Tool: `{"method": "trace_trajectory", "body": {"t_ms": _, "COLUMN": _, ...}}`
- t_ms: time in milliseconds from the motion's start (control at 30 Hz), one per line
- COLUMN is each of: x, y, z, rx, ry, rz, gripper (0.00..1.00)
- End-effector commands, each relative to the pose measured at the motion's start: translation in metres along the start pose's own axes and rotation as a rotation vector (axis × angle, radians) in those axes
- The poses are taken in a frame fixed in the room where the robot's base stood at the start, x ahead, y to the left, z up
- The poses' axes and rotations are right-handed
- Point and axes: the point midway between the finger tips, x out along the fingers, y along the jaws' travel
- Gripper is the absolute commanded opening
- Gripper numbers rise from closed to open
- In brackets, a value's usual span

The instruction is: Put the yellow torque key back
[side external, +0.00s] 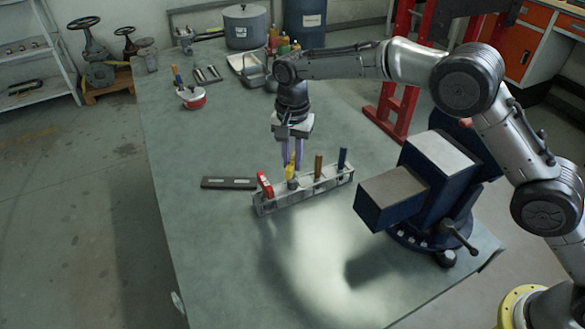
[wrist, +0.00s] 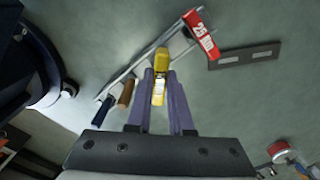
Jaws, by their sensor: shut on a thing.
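The yellow torque key (side external: 291,171) is upright between the purple fingers of my gripper (side external: 296,163), which is shut on it. In the wrist view, the yellow key (wrist: 160,62) shows between the two fingertips (wrist: 160,84). The grey rack (side external: 306,195) stands on the bench beneath, and the key is over or at its left part, beside the red key (side external: 265,185). In the wrist view the red key (wrist: 201,33) reads "25 NM". I cannot tell whether the yellow key's lower end is inside a rack slot.
A brown-handled key (side external: 318,167) and a blue-handled key (side external: 342,160) stand in the rack to the right. A dark flat plate (side external: 228,183) lies left of the rack. A large blue vise (side external: 420,185) stands close on the right. The bench front is clear.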

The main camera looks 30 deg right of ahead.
Motion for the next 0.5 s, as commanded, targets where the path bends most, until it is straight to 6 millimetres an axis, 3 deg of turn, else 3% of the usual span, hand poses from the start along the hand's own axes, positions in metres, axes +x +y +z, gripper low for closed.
{"method": "trace_trajectory", "body": {"t_ms": 200, "x": 0.028, "y": 0.000, "z": 0.000, "rx": 0.000, "ry": -0.001, "rz": 0.001, "gripper": 0.00}}
{"method": "trace_trajectory", "body": {"t_ms": 500, "x": 0.030, "y": 0.000, "z": 0.000, "rx": 0.000, "ry": 0.000, "rz": 0.000, "gripper": 0.00}}
